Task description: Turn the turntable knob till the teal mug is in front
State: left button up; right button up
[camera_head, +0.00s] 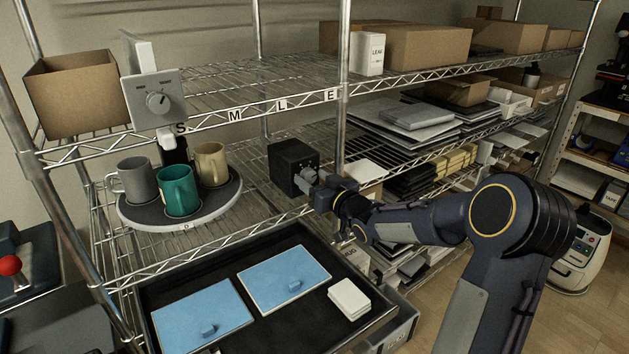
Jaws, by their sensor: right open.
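The teal mug (179,190) stands upright at the front of the round turntable (138,214), just left of a small pale mark on its front rim. A grey mug (136,180) is behind it to the left and a tan mug (211,165) behind it to the right. A black box (290,160) stands on the same shelf, right of the turntable, with a knob side facing my right gripper (312,178). That gripper is open, close at the box's face. The fingers and knob overlap, so I cannot tell whether they touch. My left gripper is not in view.
A grey unit with a dial (157,101) is above the turntable, beside a cardboard box (76,96). Below, a black tray (262,331) holds two blue panels and white squares (349,299). The wire shelf between turntable and black box is clear.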

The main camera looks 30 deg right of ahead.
jog(key=s+b, duration=0.1)
jog(key=s, duration=0.6)
jog(key=shift+s+d, duration=0.3)
jog(key=shift+s, duration=0.1)
jog(key=s+a+f+g+y, duration=0.1)
jog(key=s+a+f+g, duration=0.2)
jog(key=s+a, duration=0.3)
jog(key=s+a+f+m+g, duration=0.1)
jog(key=s+a+f+g, duration=0.2)
jog(key=s, duration=1)
jog(key=s+a+f+g+y, duration=0.1)
jog(key=s+a+f+g, duration=0.2)
jog(key=s+a+g, duration=0.3)
jog(key=s+a, duration=0.2)
jog(key=s, duration=0.2)
jog(key=shift+s+a+m+y, duration=0.25)
jog(key=shift+a+m+y, duration=0.05)
